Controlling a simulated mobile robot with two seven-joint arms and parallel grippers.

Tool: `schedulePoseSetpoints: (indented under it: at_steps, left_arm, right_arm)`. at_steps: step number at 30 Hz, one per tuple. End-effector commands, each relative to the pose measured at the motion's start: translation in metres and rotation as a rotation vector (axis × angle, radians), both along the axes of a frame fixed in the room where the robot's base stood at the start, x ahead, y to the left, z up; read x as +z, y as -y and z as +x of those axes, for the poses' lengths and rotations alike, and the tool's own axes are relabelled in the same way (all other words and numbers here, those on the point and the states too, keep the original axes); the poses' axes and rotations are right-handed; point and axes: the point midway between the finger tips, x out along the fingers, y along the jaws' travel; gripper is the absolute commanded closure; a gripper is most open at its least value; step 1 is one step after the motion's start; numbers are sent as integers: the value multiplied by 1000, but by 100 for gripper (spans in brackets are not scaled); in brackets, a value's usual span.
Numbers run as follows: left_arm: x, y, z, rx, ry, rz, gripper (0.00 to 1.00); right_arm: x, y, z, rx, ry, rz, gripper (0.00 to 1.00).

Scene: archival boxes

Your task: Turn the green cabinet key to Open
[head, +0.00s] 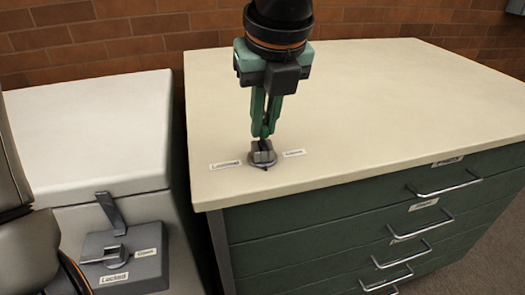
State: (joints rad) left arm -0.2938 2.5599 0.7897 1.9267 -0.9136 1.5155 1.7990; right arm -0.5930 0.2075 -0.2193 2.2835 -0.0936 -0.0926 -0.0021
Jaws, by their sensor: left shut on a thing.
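The green cabinet (300,225) stands in the middle and right of the head view, with a cream top. Near the front left of that top is a round grey lock (262,160) with a grey block-like key (263,147) on it. My left gripper (263,132) comes down from above, its green fingers shut on the upper part of the key. The fingertips hide part of the key. A small white label (225,165) lies left of the lock and another label (294,153) lies right of it; I cannot read either surely. My right gripper is not in view.
A white cabinet (85,130) stands close on the left. Its front has a grey lock plate (122,262) with a lever and labels, one reading Locked. Metal drawer handles (447,186) stick out from the green cabinet. A brick wall (120,35) is behind. Most of the cream top is clear.

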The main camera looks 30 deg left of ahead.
Motion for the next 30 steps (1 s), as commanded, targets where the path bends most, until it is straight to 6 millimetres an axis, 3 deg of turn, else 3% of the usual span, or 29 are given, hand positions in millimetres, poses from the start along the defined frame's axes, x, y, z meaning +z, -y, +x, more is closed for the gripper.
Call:
schedulePoseSetpoints:
  at_steps: [6, 17, 30]
  left_arm:
    - [0, 1, 1, 165, -2, 1, 100]
    - [1, 1, 1, 209, -2, 1, 100]
    - [2, 1, 4, 705, -5, 1, 100]
  right_arm:
    - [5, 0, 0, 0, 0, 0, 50]
    - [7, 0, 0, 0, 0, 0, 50]
    - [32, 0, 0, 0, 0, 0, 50]
